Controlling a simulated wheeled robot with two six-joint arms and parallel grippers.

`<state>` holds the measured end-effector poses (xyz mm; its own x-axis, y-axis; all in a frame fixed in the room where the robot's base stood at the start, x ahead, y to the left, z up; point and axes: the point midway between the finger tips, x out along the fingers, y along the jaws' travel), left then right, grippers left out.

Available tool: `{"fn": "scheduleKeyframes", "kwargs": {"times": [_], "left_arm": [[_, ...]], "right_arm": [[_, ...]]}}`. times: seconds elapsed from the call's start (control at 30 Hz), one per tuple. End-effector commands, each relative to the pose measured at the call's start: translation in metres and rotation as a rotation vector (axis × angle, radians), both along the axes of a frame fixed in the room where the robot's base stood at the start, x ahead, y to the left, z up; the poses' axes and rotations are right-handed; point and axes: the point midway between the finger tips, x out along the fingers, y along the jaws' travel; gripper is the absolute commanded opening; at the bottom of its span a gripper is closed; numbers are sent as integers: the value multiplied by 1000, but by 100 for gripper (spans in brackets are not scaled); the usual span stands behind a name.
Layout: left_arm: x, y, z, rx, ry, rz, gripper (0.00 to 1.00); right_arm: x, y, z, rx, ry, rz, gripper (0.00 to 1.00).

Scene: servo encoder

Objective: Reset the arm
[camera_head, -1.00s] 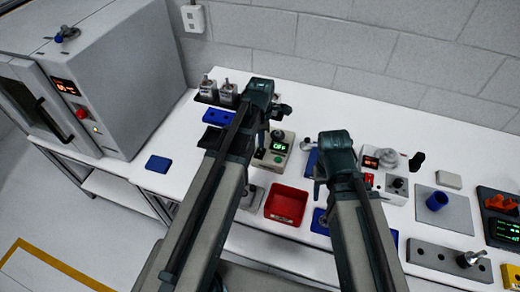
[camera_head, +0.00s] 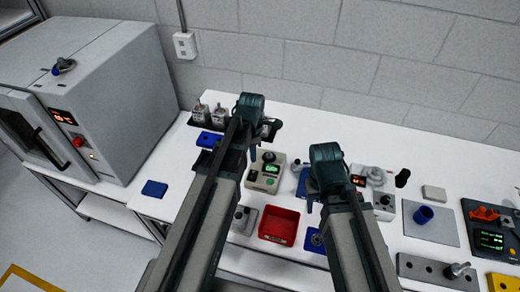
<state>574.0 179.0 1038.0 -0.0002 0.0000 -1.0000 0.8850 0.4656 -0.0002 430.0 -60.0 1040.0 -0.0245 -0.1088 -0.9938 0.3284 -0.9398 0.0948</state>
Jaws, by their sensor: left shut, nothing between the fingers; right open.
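My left arm comes in from the lower left, and its gripper (camera_head: 270,130) is at the far end, above the bench near the two small metal-topped units (camera_head: 200,113). It is shut with nothing visible in it. My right arm comes in from the bottom middle. Its gripper (camera_head: 309,196) points down over the bench to the right of the red bin. It is open, and its fingers are largely hidden by the wrist. Neither gripper is visibly touching an object.
A beige tester with a green display (camera_head: 266,172) and a red bin (camera_head: 279,225) lie between my arms. A grey oven (camera_head: 110,100) stands left.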

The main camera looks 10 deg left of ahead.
Motion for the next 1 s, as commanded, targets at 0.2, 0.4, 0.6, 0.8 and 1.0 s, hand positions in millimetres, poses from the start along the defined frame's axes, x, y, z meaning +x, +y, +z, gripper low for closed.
{"fn": "scheduleKeyframes", "kwargs": {"times": [0.2,0.4,0.6,0.8,1.0], "left_arm": [[-2,-2,-1,1,0,-20,0],[-25,-27,-9,13,11,-376,0],[-63,-63,-19,29,38,-998,0],[-101,-92,-29,36,78,-1617,0],[-130,-111,-35,31,116,-2105,0]], "right_arm": [[0,0,-1,0,0,0,50],[0,0,-9,0,0,0,50],[0,0,-20,0,0,-1,50],[0,0,-29,0,0,-1,50],[0,0,-36,0,0,-2,50]]}}
